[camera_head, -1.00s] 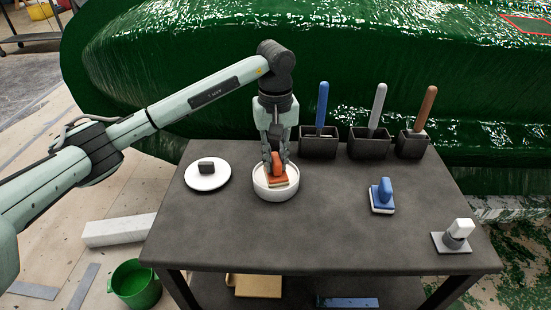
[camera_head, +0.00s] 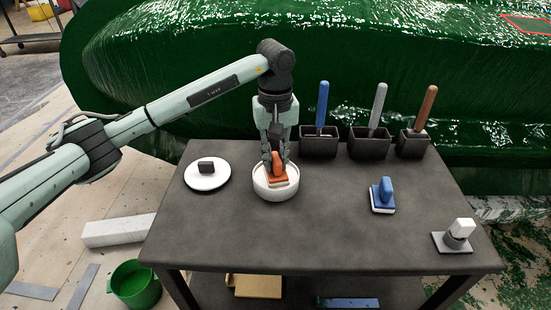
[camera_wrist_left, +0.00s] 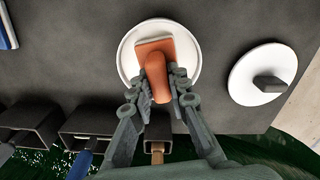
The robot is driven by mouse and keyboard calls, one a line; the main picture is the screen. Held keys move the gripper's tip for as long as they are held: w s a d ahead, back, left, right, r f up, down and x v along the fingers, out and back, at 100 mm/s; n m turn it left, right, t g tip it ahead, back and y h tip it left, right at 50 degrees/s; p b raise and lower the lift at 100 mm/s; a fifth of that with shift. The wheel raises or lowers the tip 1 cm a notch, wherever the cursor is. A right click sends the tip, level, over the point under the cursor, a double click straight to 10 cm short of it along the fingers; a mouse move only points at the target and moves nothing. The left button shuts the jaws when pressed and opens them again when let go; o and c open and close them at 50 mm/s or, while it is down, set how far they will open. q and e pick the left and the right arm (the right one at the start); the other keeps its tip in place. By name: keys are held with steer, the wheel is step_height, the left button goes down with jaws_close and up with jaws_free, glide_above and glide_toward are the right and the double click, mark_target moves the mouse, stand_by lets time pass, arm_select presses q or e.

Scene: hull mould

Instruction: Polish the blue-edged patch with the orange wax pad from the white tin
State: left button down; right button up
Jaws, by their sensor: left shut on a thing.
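The orange wax pad (camera_head: 279,180) sits in the round white tin (camera_head: 262,195) on the dark table. My left gripper (camera_head: 276,157) comes down from above and is shut on the pad's upright handle. In the left wrist view, the gripper's fingers (camera_wrist_left: 160,88) close on both sides of the orange handle (camera_wrist_left: 157,70), with the tin's rim (camera_wrist_left: 125,58) around the pad. A red-edged patch (camera_head: 527,24) shows on the green hull at the top right. I see no blue-edged patch in these views. My right gripper is not in view.
A white lid (camera_head: 207,176) with a dark knob lies left of the tin. Dark boxes holding blue, grey and brown handles (camera_head: 378,105) line the table's back edge. A blue-handled pad (camera_head: 382,195) and a white-topped tool (camera_head: 456,236) stand to the right. The table's front middle is clear.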

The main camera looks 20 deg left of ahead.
mark_target(275, 156)
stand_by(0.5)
arm_select(q)
steer(key=shift+r+p, duration=1.75)
steer(key=shift+r, duration=1.7)
